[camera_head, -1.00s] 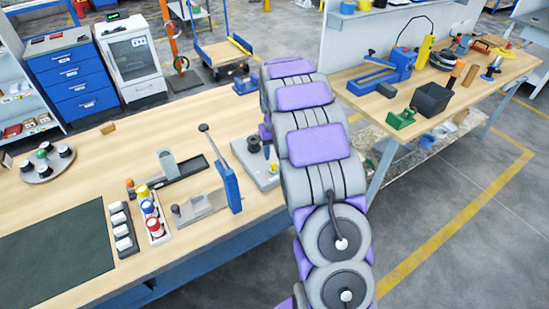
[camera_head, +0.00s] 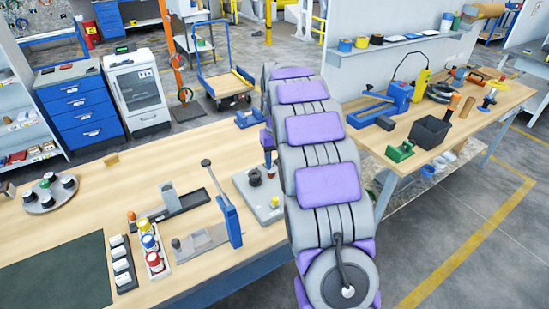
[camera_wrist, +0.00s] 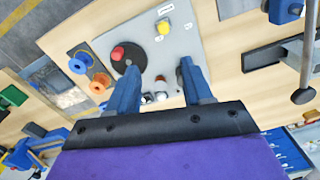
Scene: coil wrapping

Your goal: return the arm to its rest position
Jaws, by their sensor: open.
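My gripper (camera_wrist: 160,80) shows in the wrist view with its two blue fingers apart and nothing between them. It is above the workbench, over a grey plate (camera_wrist: 182,48) that carries a red knob (camera_wrist: 117,53) on a black disc and a yellow button (camera_wrist: 164,28). In the head view my purple and grey arm rises from the bottom, right of centre, and reaches over the bench's right end. The grey plate (camera_head: 266,208) shows partly, just left of the arm.
A blue-handled lever press (camera_head: 230,220), a rack of coloured bottles (camera_head: 151,240) and a round tray (camera_head: 48,197) stand on the wooden bench (camera_head: 120,180). A second bench (camera_head: 450,130) with tools is at the right. Grey floor (camera_head: 450,220) lies open in front of it.

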